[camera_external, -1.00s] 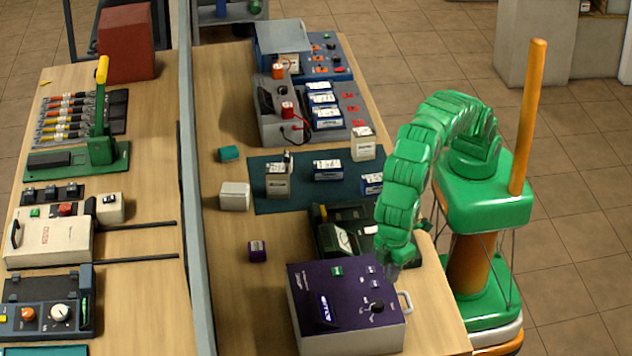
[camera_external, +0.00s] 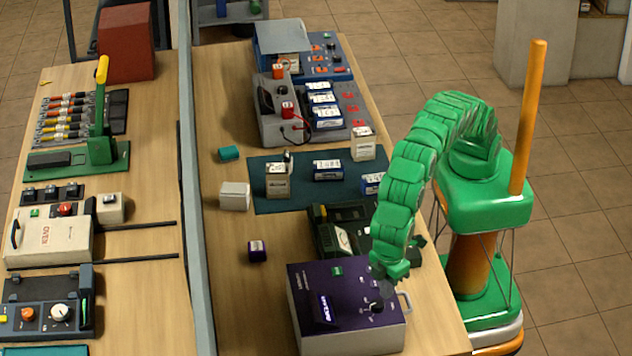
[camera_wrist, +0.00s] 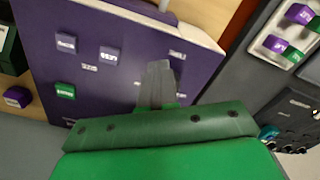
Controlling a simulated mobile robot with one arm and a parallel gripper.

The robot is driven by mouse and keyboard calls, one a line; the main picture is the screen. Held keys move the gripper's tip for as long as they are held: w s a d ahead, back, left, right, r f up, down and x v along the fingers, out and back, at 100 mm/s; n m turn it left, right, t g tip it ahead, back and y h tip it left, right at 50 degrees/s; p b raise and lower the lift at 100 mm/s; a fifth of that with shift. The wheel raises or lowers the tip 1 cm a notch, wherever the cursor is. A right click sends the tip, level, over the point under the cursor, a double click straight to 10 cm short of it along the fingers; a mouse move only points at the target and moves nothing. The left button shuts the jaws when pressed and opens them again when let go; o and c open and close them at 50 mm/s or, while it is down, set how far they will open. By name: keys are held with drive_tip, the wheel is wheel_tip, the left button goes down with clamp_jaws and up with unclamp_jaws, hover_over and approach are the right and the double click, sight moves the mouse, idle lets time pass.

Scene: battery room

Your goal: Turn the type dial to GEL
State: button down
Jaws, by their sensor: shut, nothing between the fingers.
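The purple-topped device (camera_external: 340,275) stands at the front of the bench, with a dark round dial (camera_external: 376,306) near its right side. The dial's markings are too small to read. My gripper (camera_external: 386,288) is shut and empty, just above the panel beside the dial; I cannot tell whether it touches. In the wrist view the shut fingers (camera_wrist: 157,85) point at the purple panel (camera_wrist: 35,20), and I cannot make out the dial there. A green button (camera_wrist: 65,90) and two lavender labelled buttons (camera_wrist: 66,43) show on the panel.
A grey handle (camera_external: 405,301) sticks out at the device's right side. A dark green machine (camera_external: 335,238) stands close behind it. A small purple block (camera_external: 257,251) lies to the left, with clear bench around it. A grey divider (camera_external: 196,200) runs along the bench's left.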

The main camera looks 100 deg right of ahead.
sight(394, 300)
drive_tip(key=shift+d+f, duration=0.15)
drive_tip(key=shift+f, duration=0.6)
drive_tip(key=shift+s+d+f, duration=0.1)
drive_tip(key=shift+s+f, duration=0.05)
drive_tip(key=shift+f, duration=0.35)
drive_tip(key=shift+s+a, duration=0.5)
drive_tip(key=shift+s, duration=0.1)
idle(0.3)
drive_tip(key=shift+s+d+f, duration=0.15)
drive_tip(key=shift+s+d, duration=0.05)
drive_tip(key=shift+s, duration=0.05)
drive_tip(key=r, duration=0.4)
drive_tip(key=w+r, duration=0.1)
drive_tip(key=r, duration=0.1)
drive_tip(key=shift+a, duration=0.1)
drive_tip(key=shift+r, duration=0.8)
